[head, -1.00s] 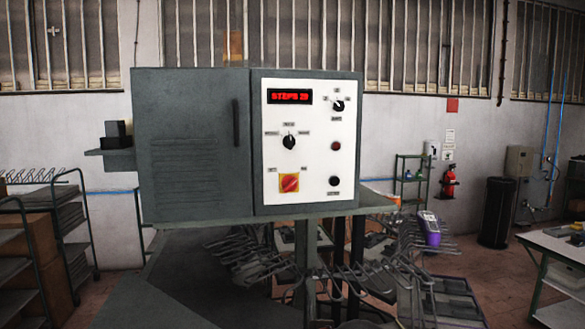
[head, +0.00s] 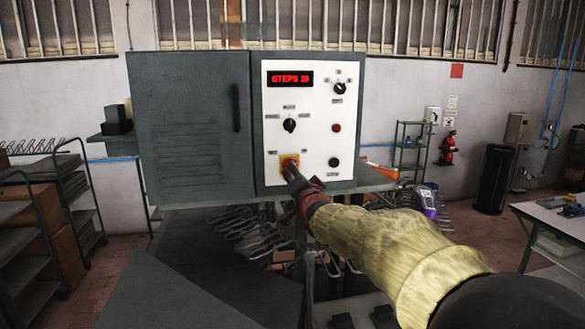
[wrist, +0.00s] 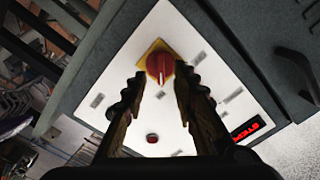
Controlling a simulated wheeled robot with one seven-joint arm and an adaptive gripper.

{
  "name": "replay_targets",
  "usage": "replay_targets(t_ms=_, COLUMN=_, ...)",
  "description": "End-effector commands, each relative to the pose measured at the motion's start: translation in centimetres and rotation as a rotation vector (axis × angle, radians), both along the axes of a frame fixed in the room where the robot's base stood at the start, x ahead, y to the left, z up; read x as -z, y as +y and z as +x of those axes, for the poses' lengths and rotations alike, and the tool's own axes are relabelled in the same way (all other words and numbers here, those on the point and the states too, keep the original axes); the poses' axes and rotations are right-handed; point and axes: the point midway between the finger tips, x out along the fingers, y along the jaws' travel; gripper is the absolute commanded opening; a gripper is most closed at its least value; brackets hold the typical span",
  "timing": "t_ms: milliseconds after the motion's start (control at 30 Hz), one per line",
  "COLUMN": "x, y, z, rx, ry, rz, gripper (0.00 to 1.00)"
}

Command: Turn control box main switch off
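The grey control box (head: 190,130) has a white front panel (head: 310,100) with a lit red display (head: 290,79). The main switch, a red knob on a yellow plate (head: 287,161), is low on the panel's left side and partly covered by my gripper in the head view. My gripper (head: 289,168) is at the switch. In the wrist view the red knob (wrist: 160,68) shows between the two fingertips of my open gripper (wrist: 160,78), with gaps on both sides. I cannot tell whether a finger touches the panel. The switch labels are too small to read.
A black selector knob (head: 290,125) sits above the switch, and another (head: 339,87) is at upper right. A red button (head: 337,128) and a black button (head: 334,162) are to the right. An orange-handled tool (head: 382,171) lies on the ledge beside the box.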

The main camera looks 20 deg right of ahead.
Motion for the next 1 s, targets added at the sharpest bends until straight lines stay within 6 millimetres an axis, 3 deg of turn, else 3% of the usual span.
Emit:
replay_targets(t_ms=300, x=-0.1, y=-0.7, z=3.5, rx=-0.001, ry=0.001, rz=-0.001, gripper=0.28)
replay_targets(t_ms=700, x=-0.1, y=-0.8, z=4.1, rx=0.0, ry=0.0, rz=-0.002, gripper=0.28)
replay_targets(t_ms=1000, x=0.0, y=-0.8, z=4.1, rx=0.0, ry=0.0, rz=-0.002, gripper=0.11)
